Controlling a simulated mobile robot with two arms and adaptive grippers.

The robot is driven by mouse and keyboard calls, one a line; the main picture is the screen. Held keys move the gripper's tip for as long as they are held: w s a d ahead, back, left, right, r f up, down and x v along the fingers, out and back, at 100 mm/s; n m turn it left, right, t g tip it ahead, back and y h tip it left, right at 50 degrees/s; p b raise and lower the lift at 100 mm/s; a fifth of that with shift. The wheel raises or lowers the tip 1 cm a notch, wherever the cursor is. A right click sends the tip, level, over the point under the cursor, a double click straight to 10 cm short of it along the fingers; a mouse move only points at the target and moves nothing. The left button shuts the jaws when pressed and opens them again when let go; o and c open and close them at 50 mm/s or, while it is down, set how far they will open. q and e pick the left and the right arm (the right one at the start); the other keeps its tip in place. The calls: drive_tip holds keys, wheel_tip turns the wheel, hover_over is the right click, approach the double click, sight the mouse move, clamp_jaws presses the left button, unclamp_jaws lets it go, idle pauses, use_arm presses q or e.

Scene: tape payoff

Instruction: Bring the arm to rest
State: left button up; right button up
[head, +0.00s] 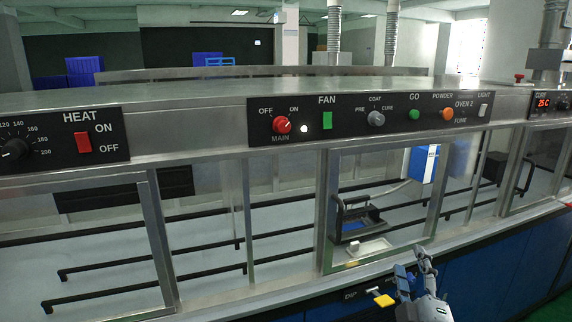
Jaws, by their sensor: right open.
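My right gripper (413,266) is at the lower right of the head view, in front of the oven's lower front edge. Its two fingers point up and stand apart, with nothing visible between them. Its wrist runs down out of the bottom of the picture. My left gripper is not in view.
A long steel oven (330,95) with windows and control panels fills the view. A yellow piece (384,300) is left of the gripper.

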drive_tip(key=s+d+f+m+g, duration=0.1)
drive_tip(key=s+f+m+g, duration=0.2)
drive_tip(key=f, duration=0.3)
drive_tip(key=s+d+f+m+g, duration=0.1)
drive_tip(key=s+f+m+g, duration=0.15)
drive_tip(key=f, duration=0.45)
drive_tip(key=s+a+f+m+g+y, duration=0.25)
drive_tip(key=s+f+g, duration=0.45)
drive_tip(key=s, duration=0.5)
drive_tip(key=s+a+f+m+g+y, duration=0.1)
drive_tip(key=s+a+f+m+g, duration=0.2)
drive_tip(key=s+f, duration=0.8)
wheel_tip(320, 180, down, 23)
drive_tip(key=s+n+g, duration=0.1)
drive_tip(key=g, duration=0.1)
drive_tip(key=s+d+f+g, duration=0.1)
drive_tip(key=s+d+f, duration=0.2)
drive_tip(key=s+f, duration=1.5)
drive_tip(key=shift+n+h, duration=0.3)
drive_tip(key=shift+h, duration=0.05)
